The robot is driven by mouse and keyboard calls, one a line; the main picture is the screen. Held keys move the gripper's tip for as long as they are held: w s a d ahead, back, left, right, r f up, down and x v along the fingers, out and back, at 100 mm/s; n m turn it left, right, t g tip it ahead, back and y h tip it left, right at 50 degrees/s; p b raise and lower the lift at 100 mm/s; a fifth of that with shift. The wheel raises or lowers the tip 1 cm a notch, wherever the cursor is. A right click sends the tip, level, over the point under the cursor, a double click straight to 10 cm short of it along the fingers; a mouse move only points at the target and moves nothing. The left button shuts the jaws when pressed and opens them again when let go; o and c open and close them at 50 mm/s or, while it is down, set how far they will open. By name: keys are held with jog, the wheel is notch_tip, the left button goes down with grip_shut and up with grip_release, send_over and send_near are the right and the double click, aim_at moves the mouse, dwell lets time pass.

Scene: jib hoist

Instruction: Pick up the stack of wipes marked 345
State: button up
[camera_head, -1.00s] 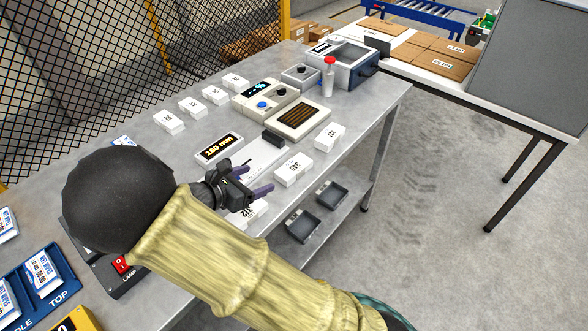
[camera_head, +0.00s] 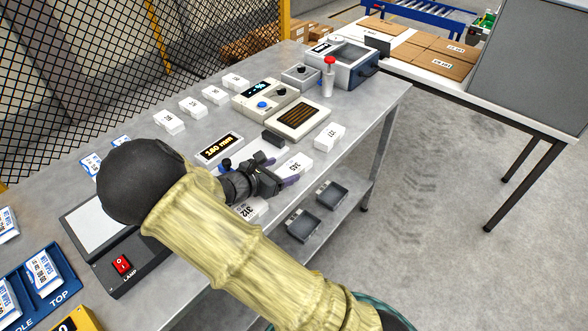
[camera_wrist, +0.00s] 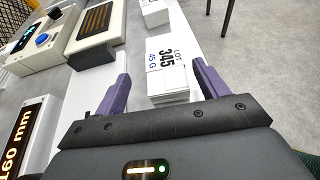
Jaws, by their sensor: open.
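The white stack of wipes marked 345 (camera_wrist: 168,75) stands on the grey bench in the wrist view, its label reading LOT 345. It also shows in the head view (camera_head: 296,163), partly hidden by my gripper. My gripper (camera_wrist: 163,85) is open, with one purple finger to the left of the stack and the other to its right. The left finger is visibly apart from the stack; the right finger is closer, and I cannot tell whether it touches. The head view shows my gripper (camera_head: 290,172) at the stack's near side.
A stack marked 312 (camera_head: 250,209) sits nearer, beside my gripper, and another stack (camera_head: 329,137) sits farther along the bench edge. A display reading 160 mm (camera_head: 219,148) and a device with a slotted top (camera_head: 300,118) are on the bench. Trays (camera_head: 303,224) sit on the lower shelf.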

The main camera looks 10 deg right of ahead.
aim_at(290, 169)
jog(key=x, duration=0.5)
jog(key=shift+s+d+f, duration=0.1)
jog(key=shift+s+f, duration=0.05)
jog(key=shift+s, duration=0.15)
jog(key=c, duration=1.1)
notch_tip(290, 169, up, 10)
jog(key=shift+r+p, duration=0.1)
jog(key=shift+p, duration=0.25)
